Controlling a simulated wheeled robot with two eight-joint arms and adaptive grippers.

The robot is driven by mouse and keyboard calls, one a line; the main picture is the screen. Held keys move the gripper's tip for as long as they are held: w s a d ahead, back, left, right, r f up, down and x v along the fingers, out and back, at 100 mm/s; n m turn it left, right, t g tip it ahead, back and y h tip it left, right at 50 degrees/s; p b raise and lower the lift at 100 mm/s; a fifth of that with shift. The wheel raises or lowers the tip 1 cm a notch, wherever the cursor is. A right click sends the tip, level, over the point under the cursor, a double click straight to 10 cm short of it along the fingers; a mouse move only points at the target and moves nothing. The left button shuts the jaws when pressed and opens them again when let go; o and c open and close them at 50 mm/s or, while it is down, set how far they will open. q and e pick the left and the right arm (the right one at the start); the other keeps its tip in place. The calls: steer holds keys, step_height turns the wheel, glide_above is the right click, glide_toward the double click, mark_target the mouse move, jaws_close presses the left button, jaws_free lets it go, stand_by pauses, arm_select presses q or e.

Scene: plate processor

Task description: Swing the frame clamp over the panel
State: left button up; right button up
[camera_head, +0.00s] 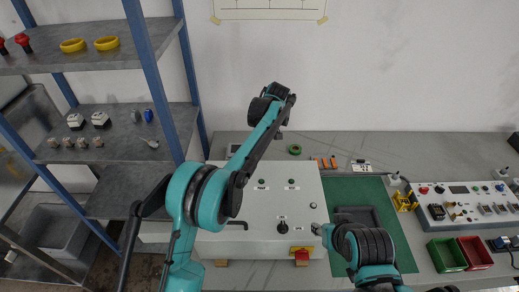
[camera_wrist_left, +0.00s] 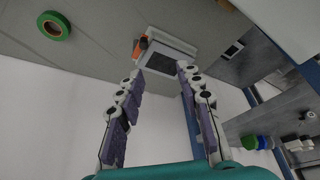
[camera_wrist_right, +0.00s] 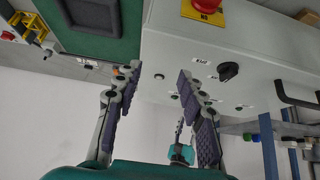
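A sloped white panel box (camera_head: 270,195) with labelled knobs and buttons stands in the middle of the bench; it also shows in the right wrist view (camera_wrist_right: 245,45). I cannot clearly pick out a frame clamp. A dark rectangular frame (camera_head: 358,214) lies on the green mat to the right of the panel. My right gripper (camera_wrist_right: 160,76) is open and empty near the panel's right side, with a small round knob beyond its fingertips. My left gripper (camera_wrist_left: 160,70) is open and empty above the bench's back; a small box with a dark screen (camera_wrist_left: 172,58) shows beyond its fingertips.
A yellow bracket (camera_head: 404,201) stands at the mat's right edge. Green (camera_head: 446,255) and red (camera_head: 475,252) bins lie farther right. A red stop button (camera_head: 301,255) is at the panel's front. A green tape roll (camera_head: 295,149) lies behind the panel. Shelves (camera_head: 130,120) stand left.

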steer(key=shift+r, duration=0.1)
arm_select(q)
steer(key=shift+n, duration=0.5)
steer(key=w+f, duration=0.1)
steer(key=f, duration=0.2)
steer(key=w+f+b, duration=0.1)
steer(key=f, duration=0.3)
steer(key=w+f+b, duration=0.1)
steer(key=w+f, duration=0.1)
steer(key=f, duration=0.2)
steer(key=shift+d+f, duration=0.1)
steer(key=shift+d, duration=0.1)
arm_select(e)
step_height(320, 180, down, 2)
steer(key=shift+f, duration=0.1)
arm_select(q)
jaws_close()
